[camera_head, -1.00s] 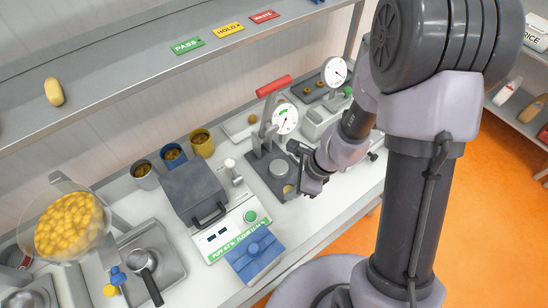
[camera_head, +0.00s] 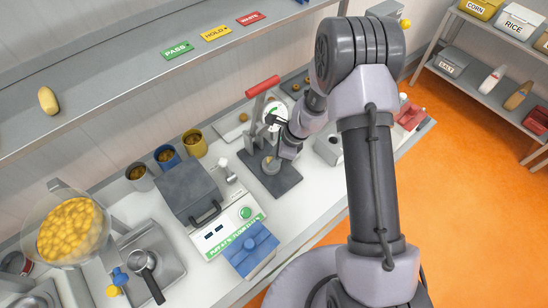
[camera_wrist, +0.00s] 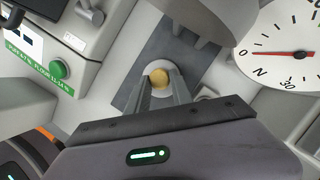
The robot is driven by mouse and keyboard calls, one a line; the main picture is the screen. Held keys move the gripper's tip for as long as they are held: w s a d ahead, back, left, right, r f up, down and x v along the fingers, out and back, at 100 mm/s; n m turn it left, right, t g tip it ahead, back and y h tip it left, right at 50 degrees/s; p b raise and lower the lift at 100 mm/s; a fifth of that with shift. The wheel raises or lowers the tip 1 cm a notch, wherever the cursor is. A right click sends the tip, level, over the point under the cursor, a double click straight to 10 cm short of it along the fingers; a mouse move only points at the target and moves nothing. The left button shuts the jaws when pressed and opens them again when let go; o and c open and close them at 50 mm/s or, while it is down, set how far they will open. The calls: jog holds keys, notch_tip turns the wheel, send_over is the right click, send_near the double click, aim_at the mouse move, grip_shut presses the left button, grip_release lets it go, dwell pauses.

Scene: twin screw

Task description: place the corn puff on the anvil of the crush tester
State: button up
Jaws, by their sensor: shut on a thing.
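The corn puff (camera_wrist: 159,77) is a small round golden piece between my fingertips in the wrist view. My gripper (camera_wrist: 162,84) is shut on it. The crush tester (camera_head: 284,185) has a dark base plate, a red lever and a dial. Its pale round anvil (camera_wrist: 146,87) shows around and behind the puff in the wrist view, partly hidden by my fingers. In the head view my gripper (camera_head: 271,158) is at the anvil, which it partly covers. I cannot tell whether the puff touches the anvil.
The tester's dial (camera_wrist: 287,50) and rounded grey upper part (camera_wrist: 190,16) are close to my gripper. A machine with a green button (camera_head: 246,213) stands at the left. Three cups (camera_head: 168,157) stand behind it. A bowl of puffs (camera_head: 68,228) is at far left.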

jog(key=o, duration=0.9)
jog(key=shift+f, duration=0.15)
jog(key=shift+r+p, duration=0.25)
jog(key=shift+p, duration=0.05)
jog(key=s+d+r+n+t+p, duration=0.1)
jog(key=s+d+r+n, duration=0.15)
jog(key=r, duration=1.15)
jog(key=s+d+r+n+t+p, duration=0.1)
jog(key=s+r+n, duration=0.3)
jog(key=r, duration=1)
jog(key=s+d+r+n+t+h, duration=0.1)
jog(key=s+r+n, duration=0.3)
jog(key=s, duration=0.4)
jog(key=s+d+r+n+t+h, duration=0.1)
jog(key=s+r+n+t, duration=0.1)
jog(key=s+r+n, duration=0.3)
jog(key=s, duration=0.4)
jog(key=shift+r, duration=0.35)
